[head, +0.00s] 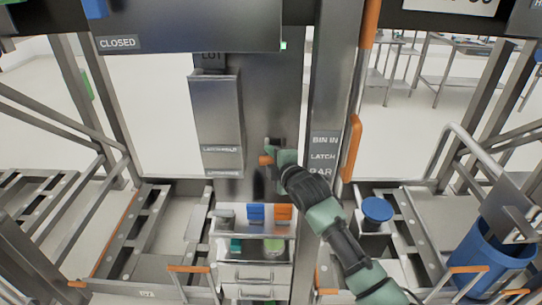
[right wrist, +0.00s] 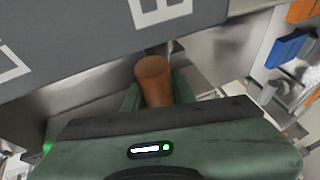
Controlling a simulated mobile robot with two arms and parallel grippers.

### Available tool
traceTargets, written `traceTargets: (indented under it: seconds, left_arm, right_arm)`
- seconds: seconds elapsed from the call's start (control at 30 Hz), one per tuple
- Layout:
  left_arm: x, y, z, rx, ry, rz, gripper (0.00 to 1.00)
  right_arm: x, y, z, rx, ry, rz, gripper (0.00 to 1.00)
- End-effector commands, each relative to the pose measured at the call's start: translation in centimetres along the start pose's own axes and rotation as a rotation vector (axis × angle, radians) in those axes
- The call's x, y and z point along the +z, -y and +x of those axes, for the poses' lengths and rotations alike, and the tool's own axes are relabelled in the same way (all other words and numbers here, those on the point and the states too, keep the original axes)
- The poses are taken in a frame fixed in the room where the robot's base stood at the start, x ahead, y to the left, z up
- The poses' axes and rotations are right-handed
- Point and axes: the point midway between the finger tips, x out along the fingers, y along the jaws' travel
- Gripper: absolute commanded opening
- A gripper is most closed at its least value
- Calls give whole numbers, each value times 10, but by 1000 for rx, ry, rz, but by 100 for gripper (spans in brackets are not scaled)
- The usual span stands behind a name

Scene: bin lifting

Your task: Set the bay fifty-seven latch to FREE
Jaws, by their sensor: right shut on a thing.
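My right gripper (head: 273,159) reaches up from the lower right to the grey centre column. It is shut on a short orange latch handle (head: 264,160). In the right wrist view the round end of this handle (right wrist: 153,70) stands between the two green fingers. The handle's mount on the column is mostly hidden behind my gripper. No FREE marking can be read in either view. My left gripper is not in view.
A metal box (head: 216,120) with a latch bar label hangs left of the handle. A post (head: 325,100) labelled "BIN IN" and "LATCH BAR" stands close on the right. A drawer unit (head: 252,272) stands below. A blue bin (head: 490,255) is at the far right.

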Motion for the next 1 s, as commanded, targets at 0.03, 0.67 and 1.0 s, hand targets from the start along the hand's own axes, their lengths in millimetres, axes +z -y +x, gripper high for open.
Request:
traceTargets:
  seconds: [0.03, 0.67, 1.0]
  left_arm:
    - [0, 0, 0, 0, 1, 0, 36]
    - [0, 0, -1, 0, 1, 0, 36]
    - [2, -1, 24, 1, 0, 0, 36]
  right_arm:
    - [1, -12, -1, 23, 1, -8, 0]
    - [2, -13, -1, 26, 2, -9, 0]
    - [2, 0, -1, 89, 2, -36, 0]
